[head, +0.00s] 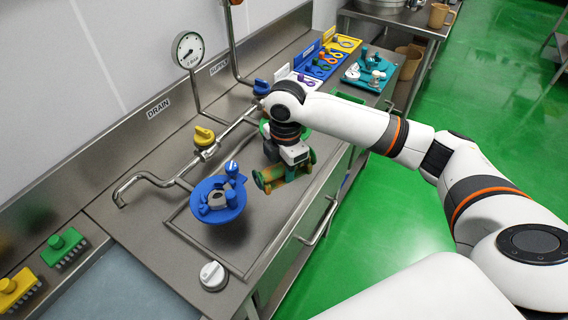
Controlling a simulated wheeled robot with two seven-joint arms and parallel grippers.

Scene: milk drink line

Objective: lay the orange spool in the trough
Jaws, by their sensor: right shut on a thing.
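My right gripper (293,160) points down over the steel counter and is shut on an orange-and-green piece. The orange part, which I take for the orange spool (277,175), shows just below and left of the gripper. Green parts (261,181) show at its ends; I cannot tell whether they belong to the spool or to a green trough under it. The gripper hides part of the piece, and contact with the counter cannot be told. My left gripper is not in view.
A blue round dish (232,213) with a grey part stands left of the gripper. Behind are a pipe with a yellow valve (204,136) and a gauge (188,50). Coloured trays (370,87) stand farther back. A white-grey knob (213,276) is at the front. The counter's right edge is close.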

